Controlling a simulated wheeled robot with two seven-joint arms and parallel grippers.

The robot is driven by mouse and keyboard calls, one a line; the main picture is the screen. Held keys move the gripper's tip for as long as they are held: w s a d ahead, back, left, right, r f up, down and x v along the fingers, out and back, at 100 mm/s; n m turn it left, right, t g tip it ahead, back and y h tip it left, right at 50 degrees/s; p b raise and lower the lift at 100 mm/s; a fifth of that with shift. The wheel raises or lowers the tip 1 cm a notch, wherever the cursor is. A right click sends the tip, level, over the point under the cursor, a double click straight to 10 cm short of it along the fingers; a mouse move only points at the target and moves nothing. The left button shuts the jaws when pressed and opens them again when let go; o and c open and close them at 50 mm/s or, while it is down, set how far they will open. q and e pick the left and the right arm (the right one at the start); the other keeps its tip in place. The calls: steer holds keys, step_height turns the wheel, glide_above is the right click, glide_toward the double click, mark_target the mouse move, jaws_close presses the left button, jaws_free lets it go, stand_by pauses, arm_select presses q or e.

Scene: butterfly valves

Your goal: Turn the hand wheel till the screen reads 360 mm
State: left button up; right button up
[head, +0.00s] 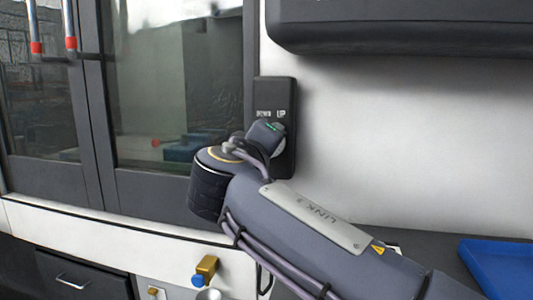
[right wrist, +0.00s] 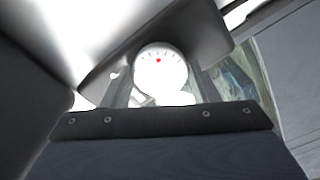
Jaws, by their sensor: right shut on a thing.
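A black upright panel (head: 287,88) is fixed to the white wall right of the glass doors. It carries small pale markings (head: 265,113), too small to read, and I cannot make out a screen value. My right arm comes in from the lower right and its wrist covers the lower panel. In the right wrist view a round white dial face (right wrist: 160,68) with tick marks and a red dot sits between the fingers of my right gripper (right wrist: 158,88), which is shut on it. In the head view the gripper's fingers are hidden. My left gripper is not in view.
Dark-framed glass doors (head: 180,80) stand at the left, with red-tipped metal bars (head: 70,42). A dark box (head: 400,28) overhangs at the top right. A blue tray (head: 500,265) lies at the lower right. A brass fitting (head: 206,266) with a blue end is below the arm.

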steer(key=shift+m, duration=0.3)
steer(key=o, duration=1)
steer(key=v, duration=0.8)
